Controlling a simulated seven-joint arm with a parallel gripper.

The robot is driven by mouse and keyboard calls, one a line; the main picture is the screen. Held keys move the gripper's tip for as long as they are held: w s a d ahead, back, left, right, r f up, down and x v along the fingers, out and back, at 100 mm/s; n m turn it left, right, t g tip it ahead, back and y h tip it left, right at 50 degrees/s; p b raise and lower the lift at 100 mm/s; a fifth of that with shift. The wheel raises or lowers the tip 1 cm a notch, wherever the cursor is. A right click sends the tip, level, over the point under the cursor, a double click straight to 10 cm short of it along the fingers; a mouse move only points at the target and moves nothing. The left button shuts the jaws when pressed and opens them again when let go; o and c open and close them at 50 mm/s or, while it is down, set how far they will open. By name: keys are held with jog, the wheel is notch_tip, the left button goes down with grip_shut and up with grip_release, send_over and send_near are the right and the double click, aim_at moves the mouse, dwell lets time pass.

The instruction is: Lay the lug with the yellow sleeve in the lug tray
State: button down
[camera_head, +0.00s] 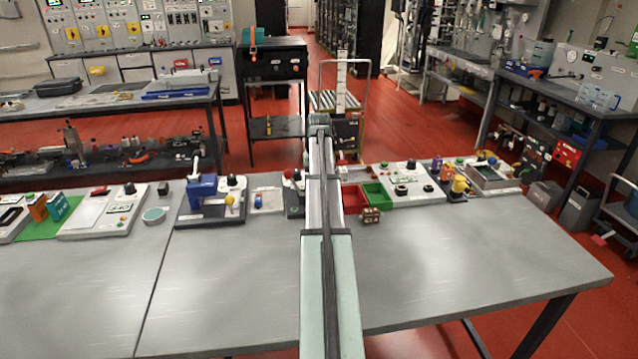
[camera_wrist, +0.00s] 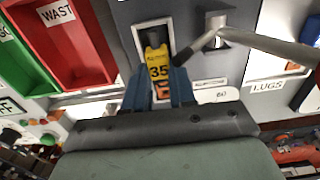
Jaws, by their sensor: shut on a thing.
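In the wrist view, my gripper (camera_wrist: 159,78) has its two blue fingers on either side of a yellow piece marked 35, which I take to be the lug with the yellow sleeve (camera_wrist: 158,70). An orange part shows below it, between the fingers. The lug is over a white-framed slot in a grey fixture; I cannot tell whether it touches the slot. The lug tray (camera_wrist: 277,62), with a LUGS label, lies right of the fixture, partly cut off, with an orange and a blue item. In the head view this tray (camera_head: 267,196) is left of my arm, which hides the gripper and lug.
A grey lever (camera_wrist: 265,45) on the fixture reaches over toward the lug tray. Red (camera_wrist: 75,45) and green (camera_wrist: 15,55) bins stand on the fixture's other side. A blue press (camera_head: 203,190) stands left of the tray in the head view. The front tabletop is clear.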

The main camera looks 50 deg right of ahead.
jog(key=shift+f, duration=0.25)
dwell(0.4)
jog(key=c, duration=0.8)
grip_release()
jog(key=shift+c, duration=0.2)
notch_tip(320, 180, up, 14)
jog(key=shift+f, duration=0.1)
